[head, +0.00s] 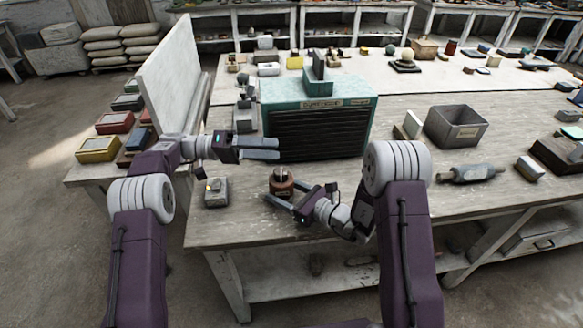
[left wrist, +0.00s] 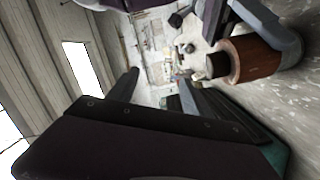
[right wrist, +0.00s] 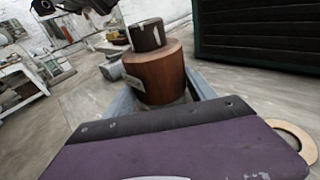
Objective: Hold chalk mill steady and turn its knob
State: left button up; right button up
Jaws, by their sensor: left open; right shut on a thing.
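The chalk mill (head: 282,184) is a small reddish-brown wooden cylinder with a dark knob (right wrist: 146,35) on top. It stands upright on the table near the front edge. My right gripper (head: 279,199) is shut on the mill's brown body (right wrist: 155,70), with a finger on each side low down. My left gripper (head: 279,149) is open and empty, above and behind the mill, in front of the teal box. The left wrist view shows the mill (left wrist: 250,60) at the upper right, outside the left fingers, with its dark knob (left wrist: 217,65) facing left.
A teal box (head: 318,90) with a dark slatted front stands behind the mill. A small grey block (head: 216,192) sits to the left. A grey open bin (head: 456,128) and a dark roller-shaped thing (head: 470,173) are to the right. A white upright panel (head: 172,78) stands at the left.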

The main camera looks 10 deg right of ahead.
aim_at(292, 176)
pick_arm(q)
jog(key=a+f+n+t, duration=0.2)
jog(key=a+f+n, duration=0.15)
jog(key=n, duration=0.95)
jog(key=a+f+n+t, duration=0.2)
jog(key=f+n, duration=0.3)
jog(key=n, duration=0.8)
jog(key=d, duration=1.1)
jog(key=shift+s+d+r, duration=0.1)
jog(key=shift+s+d, duration=0.05)
jog(key=shift+d, duration=0.2)
grip_shut()
jog(key=shift+g, duration=0.3)
